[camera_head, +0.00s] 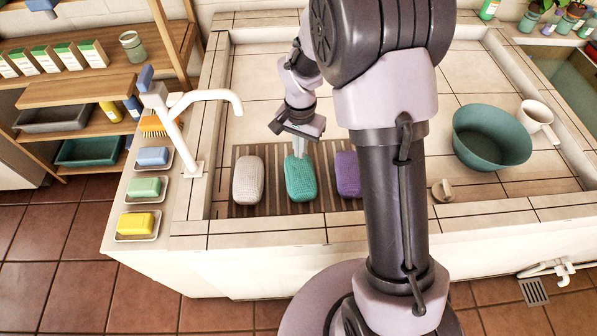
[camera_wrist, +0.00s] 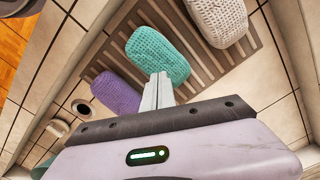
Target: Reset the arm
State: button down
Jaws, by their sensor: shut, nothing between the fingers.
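My gripper (camera_head: 299,147) is shut and empty. In the head view its fingers point down over the far end of the teal knitted sponge (camera_head: 300,180). In the wrist view the shut fingertips (camera_wrist: 160,82) appear against the lower edge of the teal sponge (camera_wrist: 157,55); I cannot tell whether they touch it. My arm reaches over the basin from the near side and hides part of the purple sponge (camera_head: 347,174).
A slatted rack (camera_head: 272,208) holds the teal, purple and white (camera_head: 248,181) sponges. A green bowl (camera_head: 490,137), white mug (camera_head: 538,115) and stopper (camera_head: 443,190) are at right. A white faucet (camera_head: 205,97) and soap dishes (camera_head: 137,224) are at left.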

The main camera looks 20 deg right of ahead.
jog(key=shift+r, duration=0.25)
jog(key=s+a+r+n+t+y, duration=0.1)
jog(key=s+r+t, duration=0.1)
jog(key=s+r, duration=0.5)
jog(key=s+a+r+n+t, duration=0.1)
jog(key=s+r, duration=0.2)
jog(key=r, duration=0.8)
jog(key=s+a+r+n+t, duration=0.1)
jog(key=s+r, duration=0.1)
jog(key=s, duration=0.4)
jog(key=s+a+r+t+y, duration=0.1)
jog(key=s+r, duration=0.1)
jog(key=s, duration=0.4)
jog(key=shift+r+n+t, duration=0.35)
jog(key=shift+n+t, duration=0.05)
